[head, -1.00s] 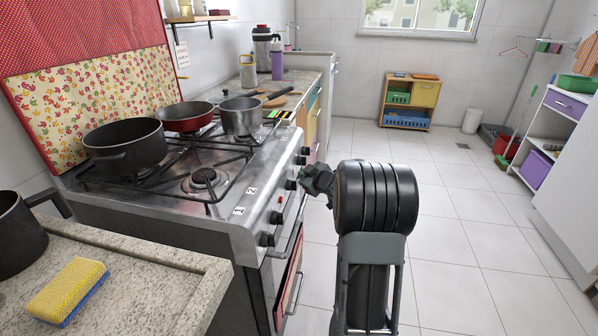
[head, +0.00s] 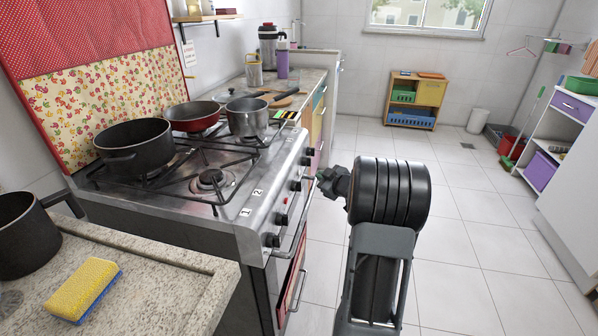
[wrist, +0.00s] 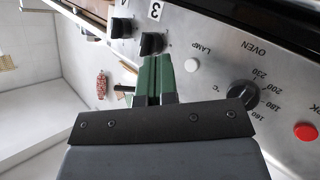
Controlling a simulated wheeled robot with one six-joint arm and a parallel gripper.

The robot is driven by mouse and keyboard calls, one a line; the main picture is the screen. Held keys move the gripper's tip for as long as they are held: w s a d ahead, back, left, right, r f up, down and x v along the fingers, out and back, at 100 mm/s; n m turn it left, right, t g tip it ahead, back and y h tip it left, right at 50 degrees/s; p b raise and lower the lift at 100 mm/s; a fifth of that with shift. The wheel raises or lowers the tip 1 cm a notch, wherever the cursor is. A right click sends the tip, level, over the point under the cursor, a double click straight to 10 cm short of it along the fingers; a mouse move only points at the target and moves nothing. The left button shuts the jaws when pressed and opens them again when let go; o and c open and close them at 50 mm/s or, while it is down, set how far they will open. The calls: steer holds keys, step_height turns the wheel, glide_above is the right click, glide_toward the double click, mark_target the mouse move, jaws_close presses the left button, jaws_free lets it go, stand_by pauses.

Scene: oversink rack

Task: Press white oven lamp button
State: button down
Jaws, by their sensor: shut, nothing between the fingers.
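The white oven lamp button (wrist: 192,65) is a small round button on the steel stove panel, beside the word LAMP in the wrist view. My gripper (wrist: 156,60) has its green fingers together and empty. In the wrist view its tips are left of the white button, near the black knob (wrist: 152,43) by the label 3. I cannot tell the exact gap to the panel. In the head view my gripper (head: 322,178) is just right of the stove front (head: 262,230). I cannot make out the white button there.
A black oven knob (wrist: 243,94) and a red button (wrist: 306,131) are right of the white button in the wrist view. The oven handle (head: 292,240) sticks out below the knobs. Pots (head: 135,147) stand on the stove. The tiled floor (head: 460,240) at right is clear.

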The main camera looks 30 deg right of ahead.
steer(key=shift+s+d+f, duration=0.1)
stand_by(0.3)
steer(key=s+d+f+m+g+h, duration=0.4)
steer(key=s+g+h, duration=0.1)
steer(key=s+a+f+m+g+h, duration=0.1)
steer(key=s+a+m+g, duration=0.25)
steer(key=s+a, duration=0.2)
steer(key=s+a+r+g+y, duration=0.1)
steer(key=s+a, duration=0.3)
steer(key=a, duration=0.4)
steer(key=s+a+r+n+g+y, duration=0.1)
steer(key=s+a+r+y, duration=0.1)
steer(key=s+a, duration=0.3)
steer(key=s+a+r+g+y, duration=0.1)
steer(key=s+a+r+y, duration=0.1)
steer(key=a, duration=1)
steer(key=shift+s+a+r, duration=0.3)
steer(key=shift+s+r, duration=0.15)
steer(key=shift+s, duration=0.7)
steer(key=shift+n, duration=0.25)
steer(key=shift+a, duration=0.1)
